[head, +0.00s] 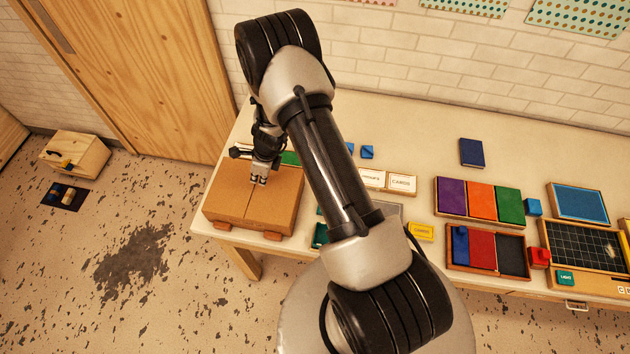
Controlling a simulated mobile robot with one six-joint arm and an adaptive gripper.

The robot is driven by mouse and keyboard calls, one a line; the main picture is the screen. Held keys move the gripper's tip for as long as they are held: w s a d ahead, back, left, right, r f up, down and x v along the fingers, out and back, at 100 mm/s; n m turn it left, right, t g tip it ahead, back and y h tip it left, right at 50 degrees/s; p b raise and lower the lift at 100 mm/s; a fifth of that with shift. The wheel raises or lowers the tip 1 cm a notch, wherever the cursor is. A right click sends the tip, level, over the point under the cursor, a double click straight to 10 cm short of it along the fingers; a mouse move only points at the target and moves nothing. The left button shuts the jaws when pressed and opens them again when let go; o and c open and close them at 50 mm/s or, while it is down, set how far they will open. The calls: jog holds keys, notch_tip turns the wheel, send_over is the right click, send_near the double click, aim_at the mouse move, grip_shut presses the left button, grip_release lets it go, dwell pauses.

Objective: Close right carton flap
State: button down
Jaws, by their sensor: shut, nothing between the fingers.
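The carton (230,200) is a brown box at the left end of the white table. Its top looks covered by two flaps that meet along a dark seam. The right carton flap (278,205) appears to lie flat or nearly flat; I cannot tell whether it is fully down. My gripper (258,181) is shut and empty, pointing down at the carton's top near the seam. I cannot tell whether its fingertips touch the flap. My wrist hides part of the carton's back edge.
White label cards (402,183), colored trays (480,200), a dark blue book (471,152) and a yellow block (420,231) lie to the right on the table (420,125). Small orange pieces sit at the carton's front base. A brick wall stands behind.

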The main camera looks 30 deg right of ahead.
aim_at(254, 189)
jog(key=shift+w+a+b+x, duration=0.2)
jog(key=shift+b+x, duration=0.75)
jog(key=shift+x, duration=0.35)
jog(key=shift+w+a+b+x, duration=0.15)
jog(key=shift+b+x, duration=0.75)
jog(key=shift+x, duration=0.45)
jog(key=shift+r, duration=0.15)
jog(key=shift+s+d, duration=0.1)
